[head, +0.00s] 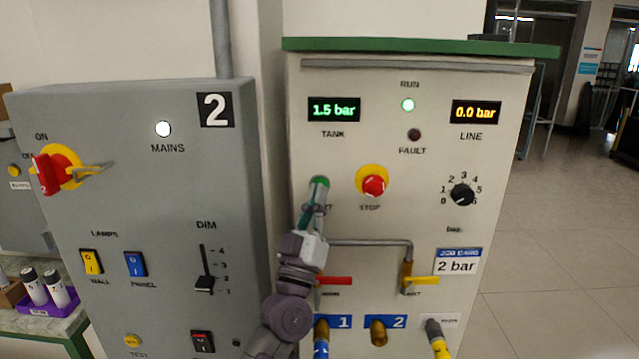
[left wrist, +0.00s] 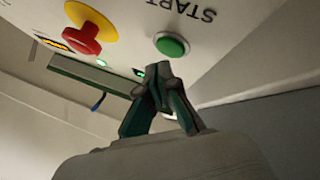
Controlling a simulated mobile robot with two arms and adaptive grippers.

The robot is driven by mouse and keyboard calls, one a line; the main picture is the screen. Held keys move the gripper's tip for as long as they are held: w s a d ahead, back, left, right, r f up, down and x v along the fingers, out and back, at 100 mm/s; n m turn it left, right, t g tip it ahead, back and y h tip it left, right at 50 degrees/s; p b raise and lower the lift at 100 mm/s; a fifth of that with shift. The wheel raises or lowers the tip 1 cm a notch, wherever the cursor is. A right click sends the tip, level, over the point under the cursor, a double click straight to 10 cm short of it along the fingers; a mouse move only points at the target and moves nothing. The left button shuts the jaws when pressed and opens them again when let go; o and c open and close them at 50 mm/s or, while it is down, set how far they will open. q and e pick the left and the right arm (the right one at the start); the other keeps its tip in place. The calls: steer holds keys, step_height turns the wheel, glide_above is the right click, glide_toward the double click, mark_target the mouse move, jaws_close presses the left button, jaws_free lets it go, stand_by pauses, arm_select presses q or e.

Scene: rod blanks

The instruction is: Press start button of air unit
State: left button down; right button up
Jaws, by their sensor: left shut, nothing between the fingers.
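The air unit (head: 430,215) is a cream cabinet with a green top. Its green start button (head: 320,181) sits at the left of the panel, and it also shows in the left wrist view (left wrist: 172,45) beside the word START. My left gripper (head: 317,194) is shut and empty, with its fingertips just below the button in the head view. In the left wrist view the fingertips (left wrist: 158,72) are close to the button; I cannot tell whether they touch it. The RUN lamp (head: 408,105) is lit. TANK reads 1.5 bar and LINE 0.0 bar. My right gripper is not in view.
A red stop button (head: 374,185) on a yellow ring is right of the start button. A pressure knob (head: 462,194) is further right. A grey mains cabinet (head: 150,230) stands at the left.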

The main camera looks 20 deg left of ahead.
arm_select(q)
steer(key=s+p, duration=0.1)
steer(key=s, duration=0.1)
steer(key=s+d+p, duration=0.1)
steer(key=s, duration=0.1)
steer(key=shift+s+d, duration=0.2)
steer(key=shift+s, duration=0.2)
stand_by(0.6)
